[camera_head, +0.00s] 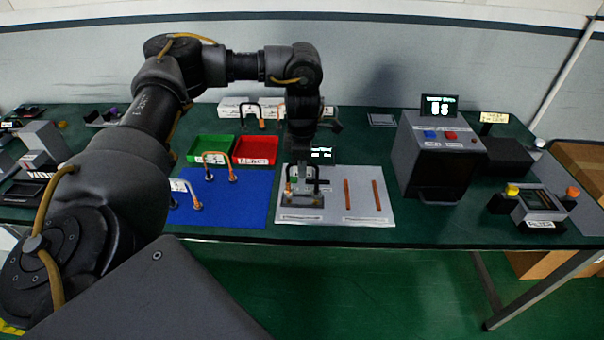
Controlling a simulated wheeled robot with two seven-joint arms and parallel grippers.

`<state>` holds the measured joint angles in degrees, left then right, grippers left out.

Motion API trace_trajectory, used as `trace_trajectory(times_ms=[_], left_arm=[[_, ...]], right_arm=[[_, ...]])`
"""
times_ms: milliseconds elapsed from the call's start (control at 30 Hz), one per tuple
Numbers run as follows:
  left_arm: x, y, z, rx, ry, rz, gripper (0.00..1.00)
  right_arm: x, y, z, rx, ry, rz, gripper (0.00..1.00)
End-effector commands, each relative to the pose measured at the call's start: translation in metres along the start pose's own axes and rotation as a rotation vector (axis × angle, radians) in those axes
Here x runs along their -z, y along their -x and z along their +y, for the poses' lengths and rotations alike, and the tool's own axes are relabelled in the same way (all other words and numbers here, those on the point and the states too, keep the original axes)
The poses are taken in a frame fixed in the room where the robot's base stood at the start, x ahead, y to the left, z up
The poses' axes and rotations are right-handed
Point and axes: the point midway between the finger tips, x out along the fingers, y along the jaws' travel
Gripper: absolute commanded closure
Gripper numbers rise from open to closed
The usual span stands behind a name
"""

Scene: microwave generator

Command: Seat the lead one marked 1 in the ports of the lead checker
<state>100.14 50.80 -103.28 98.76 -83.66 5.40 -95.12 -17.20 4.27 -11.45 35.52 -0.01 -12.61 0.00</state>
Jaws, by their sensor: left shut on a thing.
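My left gripper (301,185) reaches down over the left part of the grey board (365,212). It is shut on a lead, which is mostly hidden by the fingers; its number cannot be read. Below the fingertips is a dark block (301,201) on the board; whether the lead touches it I cannot tell. A small lit display (321,153) stands behind the board. Which device is the lead checker is not clear from its markings. My right gripper is out of view.
Green (211,149) and red (255,151) trays lie behind the mat. Two copper-coloured strips lie on the board's right part. A grey microwave-like box (437,155) stands to the right, with a small meter-like device (538,206) beyond it. Green table is clear between board and box.

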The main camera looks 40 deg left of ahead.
Motion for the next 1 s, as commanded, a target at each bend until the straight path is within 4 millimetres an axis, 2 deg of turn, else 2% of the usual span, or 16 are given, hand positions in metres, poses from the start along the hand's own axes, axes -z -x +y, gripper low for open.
trace_trajectory(times_ms=[100, 200, 633, 667, 800, 1000], left_arm=[[0.0, -0.017, -0.002, 0.005, -0.002, 0.002, 1.0], [0.0, -0.024, -0.002, 0.004, -0.001, 0.001, 1.0], [0.0, -0.03, -0.002, 0.002, -0.001, 0.0, 1.0], [0.0, -0.029, -0.002, 0.002, -0.001, 0.0, 0.88], [0.0, -0.029, -0.002, 0.002, -0.001, 0.001, 0.7], [0.0, -0.029, -0.002, 0.002, -0.001, 0.0, 0.69]], right_arm=[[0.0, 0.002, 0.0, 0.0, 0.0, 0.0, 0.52], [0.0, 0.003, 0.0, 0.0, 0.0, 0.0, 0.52], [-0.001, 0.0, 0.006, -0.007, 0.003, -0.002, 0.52], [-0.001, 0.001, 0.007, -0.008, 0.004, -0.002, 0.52], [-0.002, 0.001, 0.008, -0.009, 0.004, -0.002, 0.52], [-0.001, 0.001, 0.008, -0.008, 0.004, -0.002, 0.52]])
